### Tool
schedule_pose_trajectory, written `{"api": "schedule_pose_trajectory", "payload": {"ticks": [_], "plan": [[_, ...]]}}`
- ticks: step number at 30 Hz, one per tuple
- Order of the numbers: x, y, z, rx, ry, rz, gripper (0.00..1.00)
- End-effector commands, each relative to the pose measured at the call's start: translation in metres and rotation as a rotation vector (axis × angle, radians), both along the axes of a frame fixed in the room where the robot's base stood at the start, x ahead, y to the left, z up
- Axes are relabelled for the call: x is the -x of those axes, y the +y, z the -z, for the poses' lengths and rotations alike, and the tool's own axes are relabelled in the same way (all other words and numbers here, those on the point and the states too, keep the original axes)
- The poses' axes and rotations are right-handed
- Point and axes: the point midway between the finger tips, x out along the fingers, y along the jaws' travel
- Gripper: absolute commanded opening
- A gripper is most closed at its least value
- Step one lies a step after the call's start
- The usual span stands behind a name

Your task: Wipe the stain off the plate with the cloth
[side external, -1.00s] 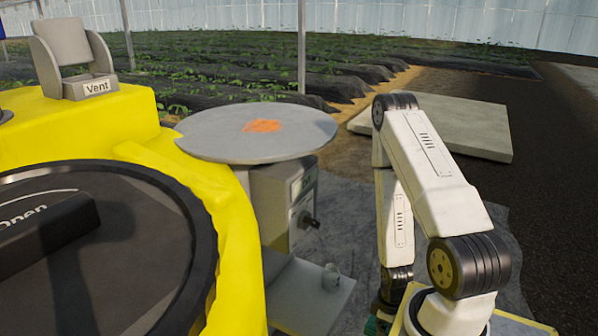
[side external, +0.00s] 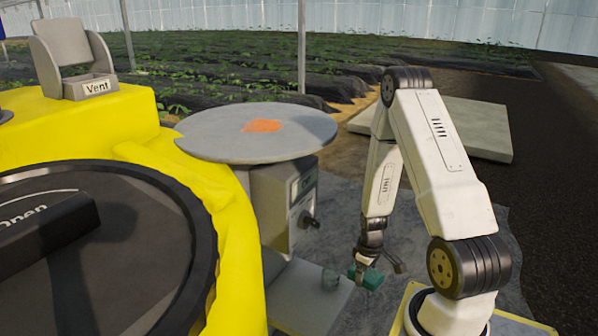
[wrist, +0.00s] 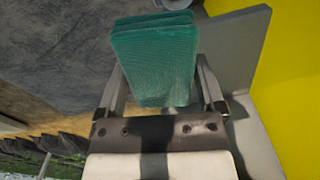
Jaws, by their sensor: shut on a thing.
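My gripper (side external: 362,261) is shut on a folded green cloth (side external: 367,277), low beside the right end of the grey shelf. The cloth fills the space between the fingers in the wrist view (wrist: 155,60). The round grey plate (side external: 215,120) is up and to the left of my gripper in the side view, on top of a grey box unit. An orange stain (side external: 262,126) lies near the plate's middle. The cloth is apart from the plate.
A grey box unit with a dark knob (side external: 308,220) stands under the plate. A large yellow tank (side external: 235,215) with a black lid fills the left.

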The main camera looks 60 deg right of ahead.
Motion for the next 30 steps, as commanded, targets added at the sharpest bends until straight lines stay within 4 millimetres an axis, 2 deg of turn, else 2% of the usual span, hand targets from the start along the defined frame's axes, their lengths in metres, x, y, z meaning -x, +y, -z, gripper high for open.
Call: {"api": "schedule_pose_trajectory", "payload": {"ticks": [1,8,15,24,30], "plan": [[-0.01,-0.012,-0.01,0.007,-0.006,0.017,0.4],[-0.046,-0.052,-0.058,0.007,-0.007,0.1,0.4],[-0.077,-0.087,-0.122,0.006,-0.007,0.188,0.4],[-0.102,-0.115,-0.219,0.007,-0.008,0.297,0.4],[-0.11,-0.122,-0.288,0.006,-0.008,0.366,0.4]]}}
